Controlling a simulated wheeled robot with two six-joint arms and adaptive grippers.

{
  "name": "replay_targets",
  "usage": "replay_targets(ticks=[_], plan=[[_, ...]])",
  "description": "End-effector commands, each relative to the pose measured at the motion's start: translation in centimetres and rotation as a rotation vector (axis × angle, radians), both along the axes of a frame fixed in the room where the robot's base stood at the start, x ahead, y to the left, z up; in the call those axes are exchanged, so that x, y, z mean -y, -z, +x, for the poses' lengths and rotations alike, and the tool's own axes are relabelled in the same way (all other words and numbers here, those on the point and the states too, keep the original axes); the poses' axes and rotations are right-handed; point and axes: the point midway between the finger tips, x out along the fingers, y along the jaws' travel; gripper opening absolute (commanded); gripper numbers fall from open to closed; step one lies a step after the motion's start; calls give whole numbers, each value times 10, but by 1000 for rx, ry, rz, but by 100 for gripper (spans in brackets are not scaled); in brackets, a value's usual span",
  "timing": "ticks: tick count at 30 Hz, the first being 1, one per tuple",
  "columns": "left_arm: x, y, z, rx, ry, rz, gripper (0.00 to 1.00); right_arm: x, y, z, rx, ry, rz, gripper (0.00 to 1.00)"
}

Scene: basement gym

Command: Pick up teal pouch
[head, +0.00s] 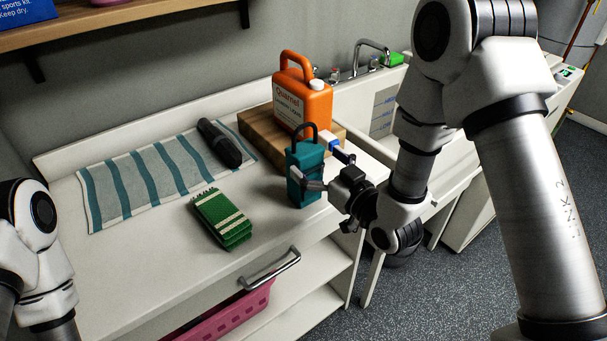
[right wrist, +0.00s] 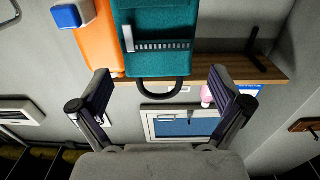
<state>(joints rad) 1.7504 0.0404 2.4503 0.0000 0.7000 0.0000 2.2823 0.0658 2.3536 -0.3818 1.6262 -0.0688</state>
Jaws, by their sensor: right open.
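The teal pouch (head: 305,168) stands upright on the white counter, with a dark loop handle on top. My right gripper (head: 322,168) is at its right side, fingers apart. One finger overlaps the pouch's front and the other is near its back right; I cannot tell whether they touch it. In the right wrist view the pouch (right wrist: 153,40) shows at the top, beyond and between the open fingers (right wrist: 160,95), its handle pointing down in the picture. My left arm shows at the left edge, but its gripper is out of view.
An orange jug (head: 302,100) stands on a wooden board (head: 262,135) behind the pouch. A small blue-and-white item (head: 330,141) is close behind the gripper. A striped towel (head: 130,187), a dark cylindrical item (head: 219,143) and a green stack (head: 222,217) lie left.

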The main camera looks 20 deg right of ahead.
Motion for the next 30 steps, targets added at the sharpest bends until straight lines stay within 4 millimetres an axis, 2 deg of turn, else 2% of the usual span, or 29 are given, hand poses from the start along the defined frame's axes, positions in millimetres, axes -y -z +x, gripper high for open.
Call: replay_targets(ticks=[3,6,9,14,17,21,22,30], plan=[[0,-15,0,0,0,0,92,-7,-6,20,0,-1,-2,100],[0,-18,0,0,0,0,92,-12,-4,36,-1,0,-1,100],[0,-19,0,0,0,0,92,-15,-1,43,-3,1,0,100],[0,-17,0,0,0,0,92,-14,0,43,-4,2,1,100],[0,-17,0,0,0,0,92,-14,0,43,-4,2,1,68],[0,-17,0,0,1,0,92,-14,0,43,-4,2,1,19],[0,-17,0,0,0,0,92,-14,0,43,-4,2,1,15],[0,-18,0,0,0,0,92,-14,-2,43,-3,2,1,15]])
